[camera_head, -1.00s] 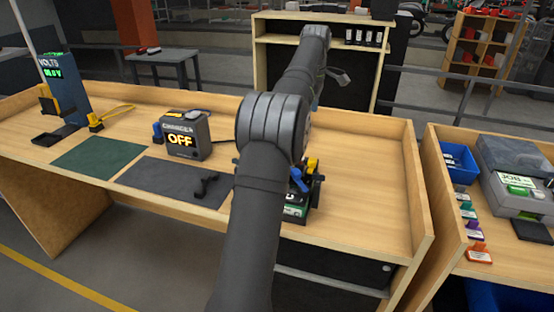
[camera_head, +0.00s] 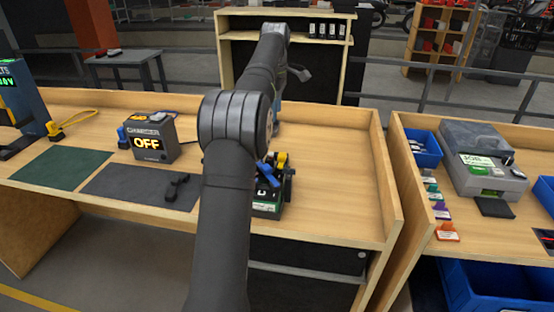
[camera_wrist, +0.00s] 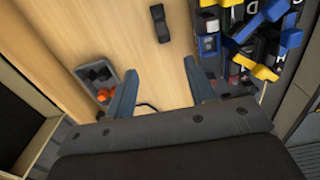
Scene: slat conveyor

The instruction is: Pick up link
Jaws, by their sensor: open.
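I cannot tell for sure which piece is the link. A small black piece (camera_wrist: 160,22) lies on the bare wood at the top of the wrist view, ahead of my fingers and apart from them. In the head view a small black piece (camera_head: 177,186) lies on the dark grey mat (camera_head: 130,186); I cannot tell if it is the same one. My gripper (camera_wrist: 162,84) is open and empty above the wood, its two blue fingers apart. In the head view my arm hides the gripper.
A grey tray (camera_wrist: 81,72) with black and orange items stands left of my fingers. A battery assembly with yellow and blue levers (camera_wrist: 262,72) stands close on the right; it also shows in the head view (camera_head: 268,208). A charger reading OFF (camera_head: 150,139) stands behind the mat.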

